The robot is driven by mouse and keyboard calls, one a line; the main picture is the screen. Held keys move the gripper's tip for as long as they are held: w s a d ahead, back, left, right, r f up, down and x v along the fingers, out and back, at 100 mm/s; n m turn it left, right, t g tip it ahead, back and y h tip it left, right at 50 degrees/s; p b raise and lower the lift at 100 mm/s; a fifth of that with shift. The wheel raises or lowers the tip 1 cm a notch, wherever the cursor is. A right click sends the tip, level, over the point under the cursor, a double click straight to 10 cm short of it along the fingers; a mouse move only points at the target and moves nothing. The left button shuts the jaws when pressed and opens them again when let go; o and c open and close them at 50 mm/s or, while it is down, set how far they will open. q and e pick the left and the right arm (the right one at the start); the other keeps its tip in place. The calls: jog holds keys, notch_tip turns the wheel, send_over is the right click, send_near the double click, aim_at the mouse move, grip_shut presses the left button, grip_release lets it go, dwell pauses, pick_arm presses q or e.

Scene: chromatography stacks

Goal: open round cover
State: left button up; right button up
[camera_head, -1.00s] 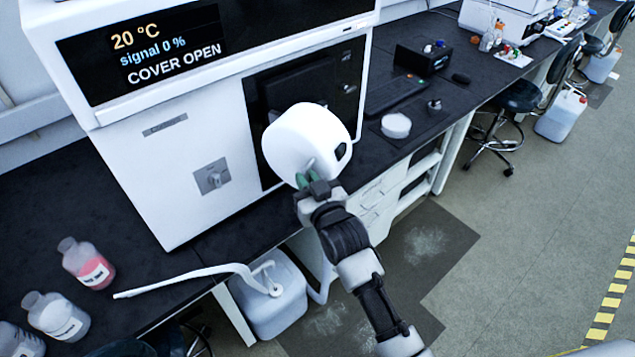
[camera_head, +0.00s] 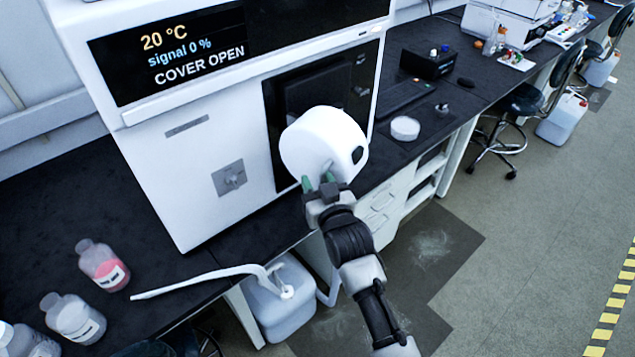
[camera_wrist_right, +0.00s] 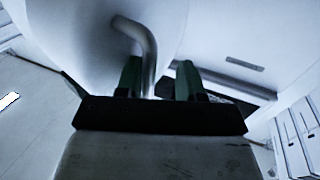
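The round cover (camera_head: 318,140) is a thick white disc, swung out from the dark front panel of the white instrument (camera_head: 170,160). The instrument's display (camera_head: 180,48) reads "COVER OPEN". A bent metal handle (camera_wrist_right: 147,50) stands out from the cover's face. My right gripper (camera_head: 318,182) is at the cover's lower edge in the head view. In the right wrist view its green fingers (camera_wrist_right: 160,80) are apart, with the handle between them, nearer the left finger, and a gap on the right. My left gripper is not in view.
Bottles, one with pink liquid (camera_head: 103,265), stand on the dark bench at lower left. A white canister (camera_head: 283,312) with a pale tube stands below the bench edge. A round white dish (camera_head: 405,128) and keyboard (camera_head: 400,97) lie right of the instrument.

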jog(key=shift+f, duration=0.1)
jog(key=shift+s, duration=0.15)
jog(key=b+v, duration=0.2)
jog(key=v, duration=0.8)
jog(key=shift+s, duration=0.25)
jog(key=shift+d, duration=0.1)
